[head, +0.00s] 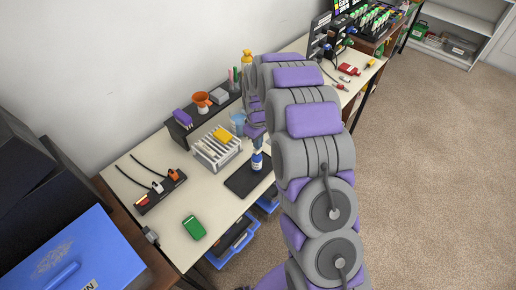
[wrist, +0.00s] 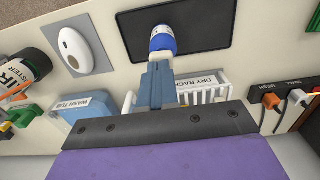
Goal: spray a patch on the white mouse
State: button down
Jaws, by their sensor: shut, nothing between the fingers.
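The white mouse (wrist: 73,48) lies on a grey pad (wrist: 92,64) at the upper left in the wrist view; my arm seems to hide it in the head view. A small blue bottle with a white part (wrist: 162,40) is on a dark mat (wrist: 208,30), straight beyond my fingertips; it also shows on the mat in the head view (head: 257,162). My gripper (wrist: 158,62) is shut and empty, with its fingertips close to the bottle. I cannot tell whether they touch it.
A white drying rack (wrist: 205,92) and a blue wash tub (wrist: 85,112) stand close to my gripper. A dark can (wrist: 22,75) is left of the mouse. A power strip (head: 160,190) and a green object (head: 194,227) sit at the table's near end, with bare tabletop between.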

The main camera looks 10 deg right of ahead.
jog(key=shift+a+f, duration=0.15)
jog(key=shift+f, duration=0.55)
jog(key=shift+r, duration=0.15)
jog(key=shift+r+p, duration=0.5)
jog(key=shift+r, duration=0.65)
jog(key=shift+f, duration=1.3)
jog(key=shift+r, duration=0.1)
dwell(0.4)
jog(key=shift+r+p, duration=0.45)
jog(key=shift+r, duration=0.75)
jog(key=shift+r, duration=0.1)
